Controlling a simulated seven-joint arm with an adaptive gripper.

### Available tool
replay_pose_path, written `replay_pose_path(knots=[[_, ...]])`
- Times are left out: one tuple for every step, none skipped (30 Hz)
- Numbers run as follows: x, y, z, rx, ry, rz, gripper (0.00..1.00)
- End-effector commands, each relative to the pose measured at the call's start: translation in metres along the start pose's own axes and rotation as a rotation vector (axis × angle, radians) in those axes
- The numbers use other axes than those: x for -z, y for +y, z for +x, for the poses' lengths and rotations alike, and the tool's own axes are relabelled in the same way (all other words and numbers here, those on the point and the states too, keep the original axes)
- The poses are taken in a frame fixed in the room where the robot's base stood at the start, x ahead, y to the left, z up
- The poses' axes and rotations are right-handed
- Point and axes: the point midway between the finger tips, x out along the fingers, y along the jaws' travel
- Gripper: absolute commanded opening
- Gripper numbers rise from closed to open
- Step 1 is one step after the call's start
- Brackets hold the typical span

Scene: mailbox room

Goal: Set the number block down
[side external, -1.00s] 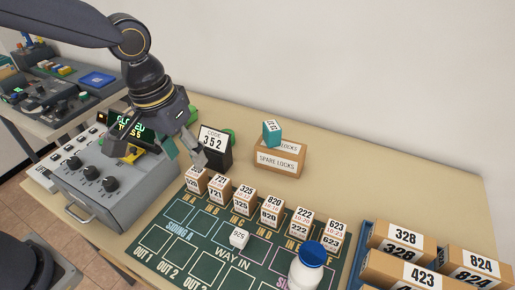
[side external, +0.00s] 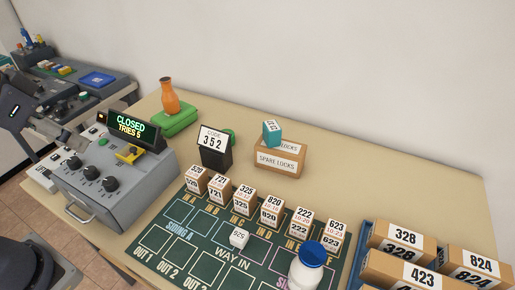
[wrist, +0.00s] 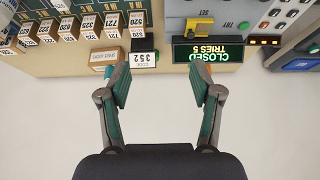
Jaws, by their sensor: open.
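A small white number block (side external: 239,239) lies on the green mat (side external: 206,262) just above the words WAY IN; its digits are too small to read surely. Behind it several numbered blocks stand in a row along lettered spaces, among them 325 (side external: 244,202), 820 (side external: 270,212) and 623 (side external: 334,235). My gripper (wrist: 160,76) is open and empty in the wrist view, with nothing between its fingers but the pale background. It is out of the side view. The wrist view shows the scene upside down, with the numbered row (wrist: 110,22) at upper left.
A grey dial box (side external: 112,190) reads CLOSED, TRIES 5 on its display (side external: 129,125). A code stand (side external: 213,145) shows 352. A SPARE LOCKS box (side external: 277,160) bears a teal block (side external: 271,132). A blue-lidded bottle (side external: 307,265) and several numbered boxes stand at right. An orange vase (side external: 169,96) stands behind.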

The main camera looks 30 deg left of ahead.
Motion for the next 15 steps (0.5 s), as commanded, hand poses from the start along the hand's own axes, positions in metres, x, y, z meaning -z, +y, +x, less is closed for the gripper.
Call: replay_pose_path(knots=[[-0.001, 0.003, 0.000, -0.013, -0.005, -0.013, 0.65], [-0.001, 0.006, -0.001, -0.028, -0.008, -0.027, 0.65], [-0.001, 0.012, -0.002, -0.054, -0.011, -0.050, 0.65], [0.000, 0.018, -0.004, -0.080, -0.013, -0.072, 0.65], [0.001, 0.025, -0.004, -0.111, -0.027, -0.098, 0.65], [0.002, 0.036, -0.002, -0.157, -0.061, -0.139, 0.65], [0.003, 0.045, 0.001, -0.196, -0.097, -0.178, 0.65], [0.004, 0.054, 0.005, -0.233, -0.137, -0.220, 0.65], [0.006, 0.066, 0.011, -0.278, -0.192, -0.276, 0.65], [0.007, 0.074, 0.015, -0.310, -0.236, -0.317, 0.65], [0.009, 0.081, 0.019, -0.340, -0.278, -0.359, 0.65], [0.012, 0.091, 0.026, -0.379, -0.336, -0.418, 0.65], [0.014, 0.098, 0.032, -0.407, -0.381, -0.465, 0.65], [0.017, 0.105, 0.037, -0.434, -0.427, -0.514, 0.65], [0.021, 0.114, 0.046, -0.469, -0.490, -0.583, 0.65]])
